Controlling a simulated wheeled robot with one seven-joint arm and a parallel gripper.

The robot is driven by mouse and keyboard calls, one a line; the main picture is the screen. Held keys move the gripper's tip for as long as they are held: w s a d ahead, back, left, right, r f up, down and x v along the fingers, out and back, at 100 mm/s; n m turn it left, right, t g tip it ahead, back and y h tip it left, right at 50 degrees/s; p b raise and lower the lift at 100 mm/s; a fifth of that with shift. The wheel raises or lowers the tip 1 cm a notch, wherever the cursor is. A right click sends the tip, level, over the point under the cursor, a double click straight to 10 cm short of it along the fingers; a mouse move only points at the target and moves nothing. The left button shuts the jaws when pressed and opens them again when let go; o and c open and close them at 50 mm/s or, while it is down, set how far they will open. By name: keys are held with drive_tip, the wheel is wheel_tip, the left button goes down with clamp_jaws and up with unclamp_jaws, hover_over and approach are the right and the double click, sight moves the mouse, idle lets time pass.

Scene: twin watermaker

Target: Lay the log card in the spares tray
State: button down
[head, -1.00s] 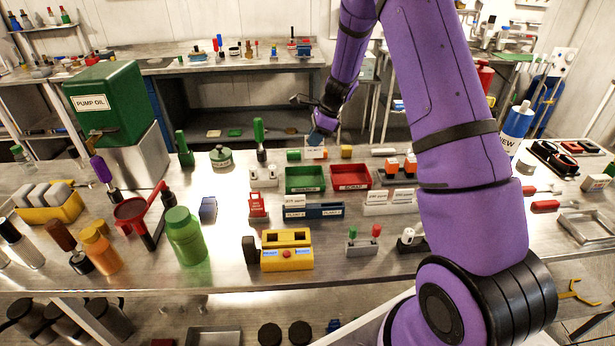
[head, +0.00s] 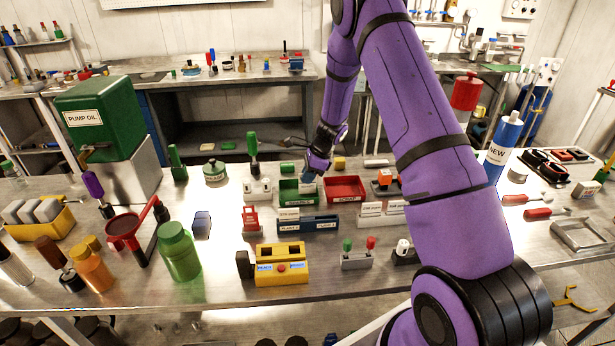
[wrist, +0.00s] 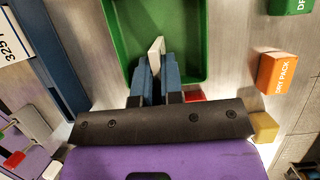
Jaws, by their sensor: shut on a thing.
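The log card (wrist: 157,45) is a small white piece standing on edge between the blue fingers of my gripper (wrist: 155,62) in the wrist view. My gripper is shut on it, and the card's upper end sticks out past the fingertips. The green tray (wrist: 193,35) lies beneath, with the card over its floor; whether they touch I cannot tell. In the head view my gripper (head: 308,176) is over the green tray (head: 288,187), whose front label is too small to read. The card is not discernible in the head view.
A red tray (head: 345,187) sits just right of the green one. A blue rack (head: 322,225) with white cards stands in front. In the wrist view an orange dry pack block (wrist: 278,72) lies to the right. A yellow box (head: 281,252) stands nearer me.

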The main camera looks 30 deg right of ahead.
drive_tip(key=shift+f, duration=0.1)
drive_tip(key=c, duration=1.3)
unclamp_jaws()
drive_tip(key=shift+o, duration=0.2)
